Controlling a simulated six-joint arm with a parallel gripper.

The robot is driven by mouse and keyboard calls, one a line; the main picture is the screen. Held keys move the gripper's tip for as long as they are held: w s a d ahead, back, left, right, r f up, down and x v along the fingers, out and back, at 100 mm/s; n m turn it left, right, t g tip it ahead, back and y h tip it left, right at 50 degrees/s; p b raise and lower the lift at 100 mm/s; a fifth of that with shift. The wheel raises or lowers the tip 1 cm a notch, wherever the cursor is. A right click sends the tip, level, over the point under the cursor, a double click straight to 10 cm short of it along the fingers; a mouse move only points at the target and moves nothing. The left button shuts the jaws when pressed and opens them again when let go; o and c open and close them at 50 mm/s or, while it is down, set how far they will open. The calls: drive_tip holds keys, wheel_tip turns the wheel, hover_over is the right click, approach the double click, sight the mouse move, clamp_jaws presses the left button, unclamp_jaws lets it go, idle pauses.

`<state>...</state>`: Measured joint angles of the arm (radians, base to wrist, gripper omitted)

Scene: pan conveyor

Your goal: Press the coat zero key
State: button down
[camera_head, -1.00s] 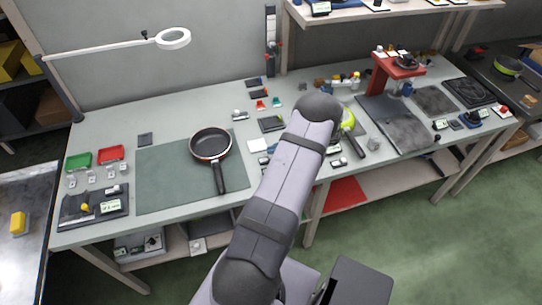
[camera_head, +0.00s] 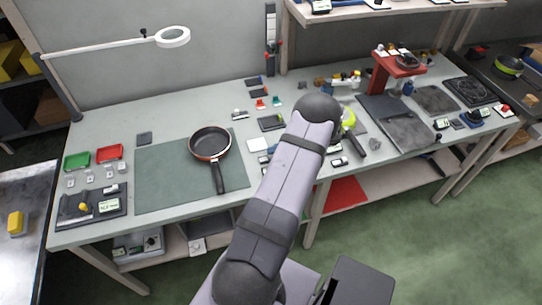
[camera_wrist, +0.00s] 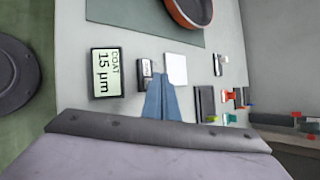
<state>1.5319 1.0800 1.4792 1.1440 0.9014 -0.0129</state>
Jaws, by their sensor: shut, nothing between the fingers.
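In the wrist view a black-framed display (camera_wrist: 107,72) reads "COAT 15 µm". Just right of it is a small dark block with a light key face (camera_wrist: 146,69); its small label is not legible. My gripper (camera_wrist: 161,82) shows as two blue-grey fingers held together, empty. Their tips lie by the right side of the key block, between it and a white square pad (camera_wrist: 176,68). I cannot tell whether they touch the key. In the head view my arm hides the gripper, the display and the key; the white pad (camera_head: 257,145) shows left of the arm.
A dark frying pan with an orange-brown outside (camera_head: 210,143) rests on the green mat (camera_head: 160,190). It also shows at the top of the wrist view (camera_wrist: 190,12). Small coloured clips (camera_wrist: 228,118) and dark blocks lie right of the fingers. A red stand (camera_head: 380,75) rises at the right.

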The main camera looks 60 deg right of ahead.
drive_tip(key=shift+f+b, duration=0.55)
drive_tip(key=shift+b, duration=0.05)
idle(0.8)
drive_tip(key=shift+r, duration=0.2)
drive_tip(key=shift+r+p, duration=0.5)
drive_tip(key=shift+r, duration=0.3)
drive_tip(key=shift+r, duration=0.1)
wheel_tip(320, 180, up, 5)
drive_tip(key=p, duration=0.2)
drive_tip(key=shift+p, duration=0.4)
idle(0.7)
